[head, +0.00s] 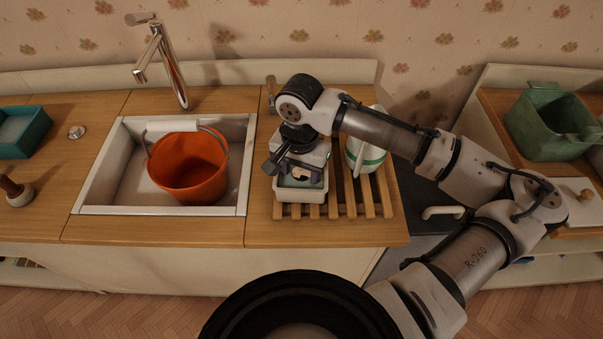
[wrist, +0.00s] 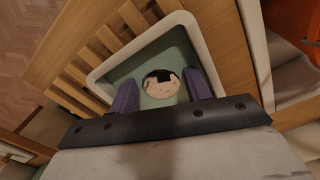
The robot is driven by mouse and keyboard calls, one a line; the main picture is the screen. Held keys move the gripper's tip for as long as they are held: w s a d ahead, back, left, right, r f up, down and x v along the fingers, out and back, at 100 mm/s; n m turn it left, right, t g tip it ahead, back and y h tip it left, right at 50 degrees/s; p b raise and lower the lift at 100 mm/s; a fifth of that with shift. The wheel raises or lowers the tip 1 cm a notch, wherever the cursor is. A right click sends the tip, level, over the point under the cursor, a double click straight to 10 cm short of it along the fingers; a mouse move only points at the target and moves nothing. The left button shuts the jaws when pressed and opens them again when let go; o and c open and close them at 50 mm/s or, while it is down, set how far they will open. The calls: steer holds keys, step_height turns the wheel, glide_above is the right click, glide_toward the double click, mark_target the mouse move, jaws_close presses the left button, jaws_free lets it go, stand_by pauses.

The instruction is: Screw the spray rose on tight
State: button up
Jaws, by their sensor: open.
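A small round, shiny disc (wrist: 160,83), perhaps the spray rose, lies in a white-rimmed tray with a pale green inside (wrist: 104,73). The tray (head: 302,196) stands on the slatted wooden rack. My gripper (wrist: 158,78) is open, one purple finger on each side of the disc. In the head view my gripper (head: 301,178) points down into the tray; the disc there is mostly hidden. I cannot tell whether the fingers touch it. A white can with a green band (head: 372,158), perhaps a watering can, stands behind right of the tray, partly hidden by my arm.
Left of the slatted rack (head: 386,206) is a sink (head: 118,195) with an orange bucket (head: 190,172) and a tall tap (head: 165,62). A teal tray (head: 38,135) stands far left. A green tub (head: 553,125) stands on the right-hand counter.

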mark_target(300, 175)
steer(key=c, duration=0.7)
step_height(300, 175, up, 20)
steer(key=b, duration=0.1)
stand_by(0.3)
stand_by(1.4)
